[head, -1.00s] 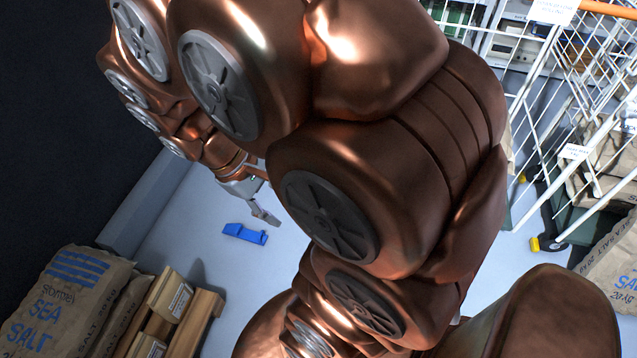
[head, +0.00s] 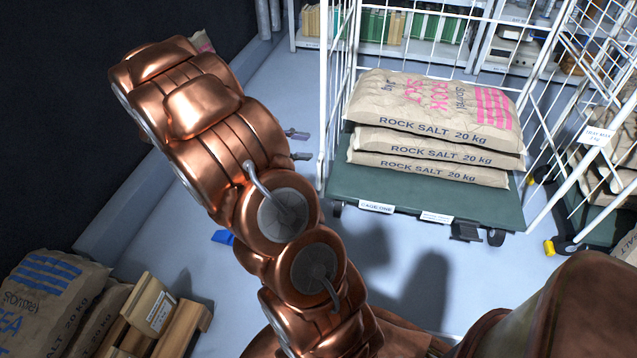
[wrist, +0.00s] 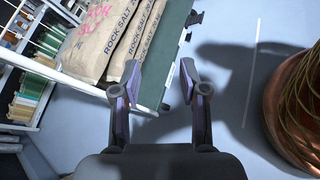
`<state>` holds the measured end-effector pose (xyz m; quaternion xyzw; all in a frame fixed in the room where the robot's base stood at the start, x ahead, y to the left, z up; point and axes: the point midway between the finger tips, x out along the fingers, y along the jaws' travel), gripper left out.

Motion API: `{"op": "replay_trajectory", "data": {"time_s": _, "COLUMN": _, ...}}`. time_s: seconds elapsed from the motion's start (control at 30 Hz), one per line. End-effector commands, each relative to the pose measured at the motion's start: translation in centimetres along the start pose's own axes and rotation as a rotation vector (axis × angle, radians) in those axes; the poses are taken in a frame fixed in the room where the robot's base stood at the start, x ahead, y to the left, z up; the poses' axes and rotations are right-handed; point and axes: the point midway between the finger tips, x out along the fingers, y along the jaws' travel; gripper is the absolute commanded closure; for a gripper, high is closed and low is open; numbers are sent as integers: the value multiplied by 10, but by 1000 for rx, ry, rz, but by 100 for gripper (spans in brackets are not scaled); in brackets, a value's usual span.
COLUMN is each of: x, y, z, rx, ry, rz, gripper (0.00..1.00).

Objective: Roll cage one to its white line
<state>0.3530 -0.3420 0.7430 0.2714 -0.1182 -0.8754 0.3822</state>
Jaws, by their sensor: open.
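Cage one (head: 425,201) is a white wire roll cage with a green deck, labelled CAGE ONE on its front edge. It carries a stack of rock salt sacks (head: 435,110). A dark pedal (head: 465,232) shows under its front edge. My gripper (head: 299,145) is open and empty, just left of the cage's front left post, fingers pointing towards it. In the wrist view the open fingers (wrist: 160,80) are close to the cage's corner; I cannot tell whether they touch it. A thin white line (wrist: 251,75) lies on the floor, apart from the cage.
A second cage (head: 598,140) with sacks stands close on the right, with a yellow pedal (head: 548,246) by its wheel. Shelves (head: 400,30) stand behind. Salt sacks (head: 45,300) and wooden blocks (head: 155,310) lie front left. A blue wedge (head: 222,237) is mostly hidden by my arm.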

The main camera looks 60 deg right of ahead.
Motion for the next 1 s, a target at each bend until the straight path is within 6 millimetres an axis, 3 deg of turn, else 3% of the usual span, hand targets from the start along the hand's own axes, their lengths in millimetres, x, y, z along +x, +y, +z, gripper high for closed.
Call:
{"op": "replay_trajectory", "data": {"time_s": 0.03, "x": 13, "y": 1, "z": -22, "rx": -25, "ry": -24, "rz": 22, "gripper": 57}}
{"op": "replay_trajectory", "data": {"time_s": 0.27, "x": 54, "y": 24, "z": -90, "rx": -138, "ry": -115, "rz": 136, "gripper": 57}}
{"op": "replay_trajectory", "data": {"time_s": 0.5, "x": 96, "y": 37, "z": -171, "rx": -265, "ry": -191, "rz": 253, "gripper": 57}}
{"op": "replay_trajectory", "data": {"time_s": 0.8, "x": 148, "y": 36, "z": -280, "rx": -427, "ry": -258, "rz": 394, "gripper": 57}}
{"op": "replay_trajectory", "data": {"time_s": 1.0, "x": 172, "y": 29, "z": -334, "rx": -507, "ry": -281, "rz": 465, "gripper": 57}}
